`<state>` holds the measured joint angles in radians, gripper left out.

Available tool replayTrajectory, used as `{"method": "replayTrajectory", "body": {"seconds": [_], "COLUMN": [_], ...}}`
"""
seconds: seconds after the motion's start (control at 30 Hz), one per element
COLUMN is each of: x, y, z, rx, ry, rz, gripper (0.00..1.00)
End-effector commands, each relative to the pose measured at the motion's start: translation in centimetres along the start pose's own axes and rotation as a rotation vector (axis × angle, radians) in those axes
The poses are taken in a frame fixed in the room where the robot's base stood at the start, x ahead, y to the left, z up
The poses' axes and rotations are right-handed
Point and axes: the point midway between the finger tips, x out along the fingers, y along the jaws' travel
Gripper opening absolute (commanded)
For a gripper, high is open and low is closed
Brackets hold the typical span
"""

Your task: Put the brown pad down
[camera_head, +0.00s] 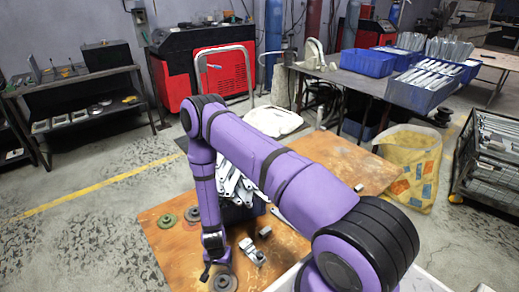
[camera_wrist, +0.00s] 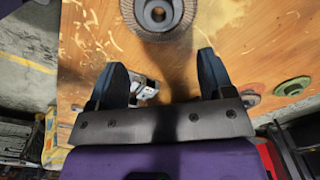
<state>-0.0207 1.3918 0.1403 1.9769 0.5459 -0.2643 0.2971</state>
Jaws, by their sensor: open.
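A round grey-brown pad (camera_wrist: 183,22) with a ridged rim and dark centre hole lies flat on the wooden board; I take it as the brown pad. It also shows at the board's front in the head view (camera_head: 228,285). My gripper (camera_wrist: 160,65) is open and empty, its two dark fingers spread apart. The pad lies just beyond the fingertips, roughly in line with the gap and apart from them. In the head view my gripper (camera_head: 207,271) is at the pad's left, its fingers small and hard to make out.
A green disc (camera_wrist: 292,86) and a reddish disc (camera_wrist: 252,88) lie to the right on the board. Small metal parts (camera_head: 252,252) lie near a dark bin of brackets (camera_head: 236,214). The board (camera_head: 345,160) has bare room at its far right.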

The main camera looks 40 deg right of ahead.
Motion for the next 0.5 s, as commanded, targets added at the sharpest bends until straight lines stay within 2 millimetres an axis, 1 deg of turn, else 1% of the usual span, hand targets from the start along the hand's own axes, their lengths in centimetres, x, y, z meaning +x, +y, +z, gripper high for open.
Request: {"method": "replayTrajectory", "body": {"seconds": [0.07, 0.17, 0.27, 0.3, 0.47, 0.5], "x": [-1.4, -4.4, -8.5, -10.2, -17.2, -18.9], "y": [-0.8, -2.3, -4.0, -4.5, -6.3, -6.6], "z": [-0.8, -2.1, -3.7, -4.3, -6.1, -6.4], "rx": [-0.011, -0.037, -0.075, -0.091, -0.154, -0.171], "ry": [0.006, 0.01, 0.016, 0.019, 0.032, 0.036], "rz": [-0.015, -0.041, -0.073, -0.085, -0.129, -0.139], "gripper": [0.75, 0.75, 0.75, 0.75, 0.75, 0.75]}}
